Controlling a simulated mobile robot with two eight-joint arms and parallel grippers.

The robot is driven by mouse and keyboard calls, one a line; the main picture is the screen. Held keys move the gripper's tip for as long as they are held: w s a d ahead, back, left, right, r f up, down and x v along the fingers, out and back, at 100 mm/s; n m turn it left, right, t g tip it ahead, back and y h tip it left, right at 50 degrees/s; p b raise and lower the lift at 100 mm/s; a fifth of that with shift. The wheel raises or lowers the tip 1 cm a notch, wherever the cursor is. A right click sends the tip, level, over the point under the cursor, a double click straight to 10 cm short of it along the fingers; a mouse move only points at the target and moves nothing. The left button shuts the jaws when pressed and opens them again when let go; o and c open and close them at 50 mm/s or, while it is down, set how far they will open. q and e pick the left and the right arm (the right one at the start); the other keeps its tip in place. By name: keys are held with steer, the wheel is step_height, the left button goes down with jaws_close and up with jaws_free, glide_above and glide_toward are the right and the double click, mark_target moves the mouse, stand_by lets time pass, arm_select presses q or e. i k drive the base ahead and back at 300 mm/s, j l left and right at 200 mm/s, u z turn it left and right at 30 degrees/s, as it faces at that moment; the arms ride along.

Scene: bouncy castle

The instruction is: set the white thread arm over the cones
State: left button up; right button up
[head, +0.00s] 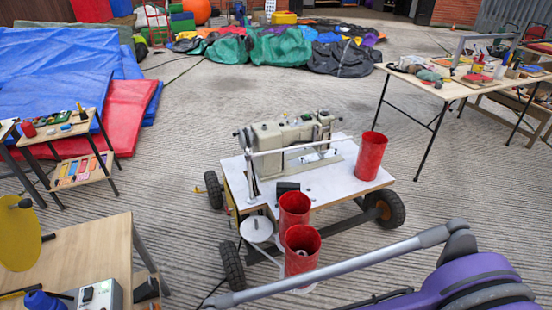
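A thin white arm (300,146) runs level above the sewing machine trolley, from an upright post (251,182) at its left towards the right. I take it to be the thread arm. A cream sewing machine (285,135) stands behind it on the white trolley top (325,183). Two red tapered cups (294,207) (300,262) stand at the trolley's near side, and a third red cup (371,158) stands at its right. A small pale thing shows inside the nearest cup; I cannot tell if it is a cone. The thread arm is not above the near cups. Neither gripper shows.
A grey tube (350,266) and a purple ribbed body (480,280) cross the lower right in front of the trolley. A wooden table (85,255) stands lower left, a cluttered table (450,95) upper right. Blue and red mats (125,115) lie left.

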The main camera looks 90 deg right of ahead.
mark_target(247, 158)
steer(key=z, duration=3.25)
